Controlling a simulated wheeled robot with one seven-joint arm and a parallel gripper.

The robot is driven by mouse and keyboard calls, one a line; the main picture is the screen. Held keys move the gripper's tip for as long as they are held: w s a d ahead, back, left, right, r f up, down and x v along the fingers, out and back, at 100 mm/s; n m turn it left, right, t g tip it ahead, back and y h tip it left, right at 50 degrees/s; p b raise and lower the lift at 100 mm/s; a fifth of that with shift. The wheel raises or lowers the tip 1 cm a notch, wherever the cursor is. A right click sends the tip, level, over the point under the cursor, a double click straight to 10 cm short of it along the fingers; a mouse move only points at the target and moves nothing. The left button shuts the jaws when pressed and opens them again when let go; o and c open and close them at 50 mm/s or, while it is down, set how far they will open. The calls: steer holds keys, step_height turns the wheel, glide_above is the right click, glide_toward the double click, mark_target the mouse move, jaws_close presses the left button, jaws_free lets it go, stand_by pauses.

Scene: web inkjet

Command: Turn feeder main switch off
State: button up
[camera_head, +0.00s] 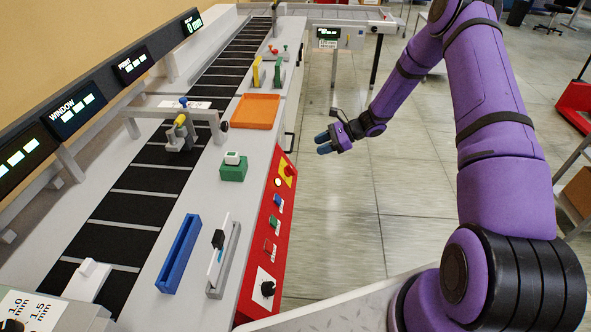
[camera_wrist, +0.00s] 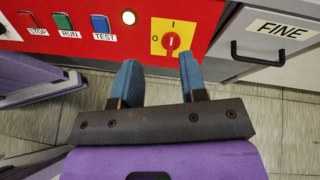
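The main switch, a red rotary knob (camera_wrist: 171,41) on a yellow plate, sits on the red control panel. The plate is marked I above the knob and O at its left. The knob's handle looks upright, in line with the I. In the head view the switch (camera_head: 288,171) is at the panel's far end. My gripper (camera_head: 324,142) is in the air over the floor, right of the panel. In the wrist view my gripper (camera_wrist: 156,74) has its two blue fingers apart with nothing between them. The fingertips point at the panel below the switch and appear apart from it.
The red panel (camera_wrist: 221,8) also carries STOP (camera_wrist: 33,24), RUN (camera_wrist: 64,23) and TEST (camera_wrist: 101,26) buttons and a lit white lamp (camera_wrist: 128,17). A drawer labelled FINE (camera_wrist: 280,29) with a black handle (camera_wrist: 258,58) is at the right. The floor beside the conveyor is clear.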

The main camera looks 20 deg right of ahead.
mark_target(293, 170)
step_height(293, 170, down, 9)
steer(key=d+m+t, duration=0.1)
steer(key=m+t, duration=0.1)
steer(key=m, duration=0.2)
steer(key=x, duration=1)
steer(key=shift+w+a, duration=0.35)
steer(key=shift+y, duration=0.3)
jaws_close()
